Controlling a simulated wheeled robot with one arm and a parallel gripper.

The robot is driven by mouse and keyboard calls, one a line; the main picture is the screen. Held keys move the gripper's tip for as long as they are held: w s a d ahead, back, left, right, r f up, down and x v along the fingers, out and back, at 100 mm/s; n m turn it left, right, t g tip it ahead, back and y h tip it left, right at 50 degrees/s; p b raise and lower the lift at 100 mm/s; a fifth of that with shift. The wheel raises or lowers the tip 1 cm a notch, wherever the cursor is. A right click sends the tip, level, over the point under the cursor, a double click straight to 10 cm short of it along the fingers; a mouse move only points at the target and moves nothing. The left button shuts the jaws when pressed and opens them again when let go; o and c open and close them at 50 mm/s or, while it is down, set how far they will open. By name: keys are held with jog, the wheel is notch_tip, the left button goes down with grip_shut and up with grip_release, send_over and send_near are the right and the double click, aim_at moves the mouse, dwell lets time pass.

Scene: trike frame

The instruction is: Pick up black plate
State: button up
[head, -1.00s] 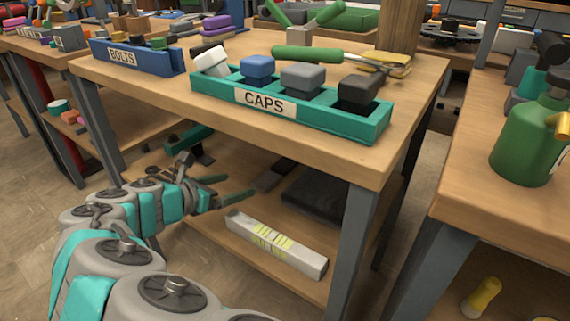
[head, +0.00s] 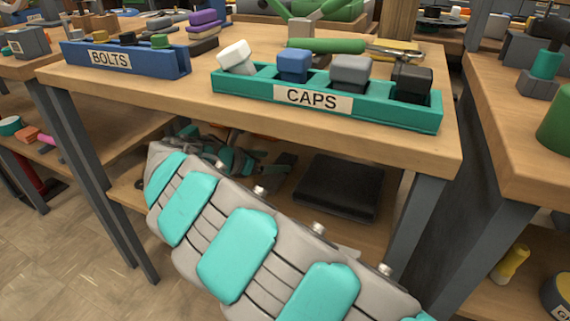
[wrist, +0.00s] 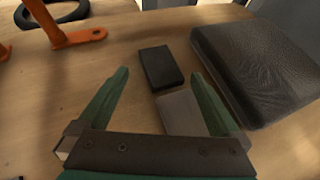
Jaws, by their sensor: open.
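A small black plate (wrist: 160,68) lies flat on the wooden lower shelf in the wrist view. A grey plate (wrist: 180,112) lies just nearer, close to its edge. My gripper (wrist: 160,75) is open, its green fingers spread to either side of the black plate; nothing is held. Whether the fingertips are level with the plate or above it, I cannot tell. In the head view my gripper is under the bench top, largely hidden behind my arm.
A large dark textured block (wrist: 262,68) lies close right of my right finger; it also shows in the head view (head: 338,187). Orange parts (wrist: 65,28) and a black ring (wrist: 52,10) lie at the far left. The bench top (head: 190,92) overhangs the shelf.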

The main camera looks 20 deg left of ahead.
aim_at(284, 161)
jog(key=x, duration=0.3)
jog(key=shift+w+d+f, duration=0.1)
jog(key=shift+w+d, duration=0.1)
jog(key=shift+c, duration=0.4)
grip_shut()
dwell(0.4)
